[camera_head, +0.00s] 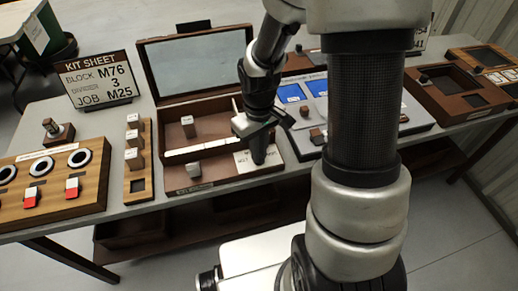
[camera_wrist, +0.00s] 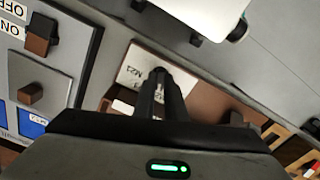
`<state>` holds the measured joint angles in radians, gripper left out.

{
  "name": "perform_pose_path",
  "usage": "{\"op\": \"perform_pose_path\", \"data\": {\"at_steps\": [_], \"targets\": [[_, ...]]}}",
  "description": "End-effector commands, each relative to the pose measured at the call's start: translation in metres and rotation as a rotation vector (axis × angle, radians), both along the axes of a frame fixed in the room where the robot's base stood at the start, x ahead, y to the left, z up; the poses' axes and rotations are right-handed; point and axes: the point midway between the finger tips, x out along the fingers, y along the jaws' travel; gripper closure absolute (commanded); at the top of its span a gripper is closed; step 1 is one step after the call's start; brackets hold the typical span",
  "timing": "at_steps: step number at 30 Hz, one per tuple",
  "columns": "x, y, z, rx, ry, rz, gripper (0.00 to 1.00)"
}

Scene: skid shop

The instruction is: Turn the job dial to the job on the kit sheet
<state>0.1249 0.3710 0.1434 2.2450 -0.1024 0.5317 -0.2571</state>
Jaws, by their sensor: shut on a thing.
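The kit sheet (camera_head: 97,81) stands at the back left of the bench and reads block M76, divider 3, job M25. The job dial's white plate (camera_head: 243,163) is at the front right of the brown open box. The plate also shows in the wrist view (camera_wrist: 132,74), with a mark that looks like M21. My gripper (camera_head: 260,160) points down at the plate. In the wrist view my gripper (camera_wrist: 160,76) has its fingers close together over the plate, shut on the dial's knob. The fingers hide the knob, so its pointer setting cannot be read.
The brown box (camera_head: 215,184) has a raised lid (camera_head: 197,62) behind and small blocks inside. A wooden block rack (camera_head: 138,185) and a panel with red switches (camera_head: 52,200) stand left. A grey panel with blue screens (camera_head: 292,92) is close on the right.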

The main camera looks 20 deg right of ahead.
Motion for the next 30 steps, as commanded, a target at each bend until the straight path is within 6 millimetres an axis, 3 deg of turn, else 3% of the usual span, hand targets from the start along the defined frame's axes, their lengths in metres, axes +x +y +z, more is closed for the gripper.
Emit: {"op": "perform_pose_path", "data": {"at_steps": [18,19,21,30], "targets": [[0.0009,0.0001,0.0006,0.0,-0.002,0.039,1.0],[0.0009,0.0001,0.0006,0.0,-0.002,0.039,0.84],[0.0008,0.0001,0.0005,0.0,-0.002,0.039,0.72],[0.0004,0.0,0.0008,0.0,-0.001,0.038,0.7]]}}
